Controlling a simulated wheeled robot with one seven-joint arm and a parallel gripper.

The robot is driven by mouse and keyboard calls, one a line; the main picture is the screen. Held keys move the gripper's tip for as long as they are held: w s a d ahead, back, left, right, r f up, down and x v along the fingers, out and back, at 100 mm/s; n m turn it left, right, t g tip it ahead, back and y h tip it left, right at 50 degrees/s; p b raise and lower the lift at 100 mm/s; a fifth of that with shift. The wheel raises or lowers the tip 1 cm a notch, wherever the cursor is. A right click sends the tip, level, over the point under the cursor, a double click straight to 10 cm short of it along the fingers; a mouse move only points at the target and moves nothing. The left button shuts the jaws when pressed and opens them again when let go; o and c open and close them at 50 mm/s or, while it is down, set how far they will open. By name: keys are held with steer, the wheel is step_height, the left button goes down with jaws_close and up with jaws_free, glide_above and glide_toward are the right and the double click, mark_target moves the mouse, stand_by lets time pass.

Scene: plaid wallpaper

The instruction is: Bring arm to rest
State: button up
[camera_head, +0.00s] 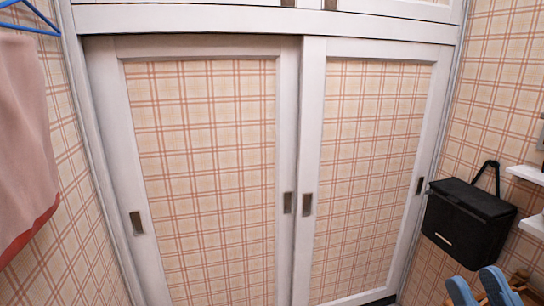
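My arm and gripper do not show in the head view. The view faces a pair of white-framed sliding doors with plaid panels, the left door (205,180) and the right door (370,170). Both doors appear closed across the opening. Small dark recessed handles sit on the door frames.
A pink cloth (22,140) hangs at the left under a blue hanger (30,18). At the right, a black box (468,222) is against the plaid wall, near white shelves (528,174). Blue objects (476,288) show at the bottom right, cut off by the edge.

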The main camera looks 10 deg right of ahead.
steer(key=s+a+f+m+g, duration=0.1)
steer(key=s+a+f+g, duration=0.1)
steer(key=s+f+g, duration=0.3)
steer(key=s+a+f+m+g, duration=0.1)
steer(key=s+a+f+g, duration=0.2)
steer(key=s+f, duration=0.8)
steer(key=s+g, duration=0.2)
steer(key=s, duration=0.2)
steer(key=shift+s+f+m, duration=0.25)
steer(key=shift+m, duration=0.15)
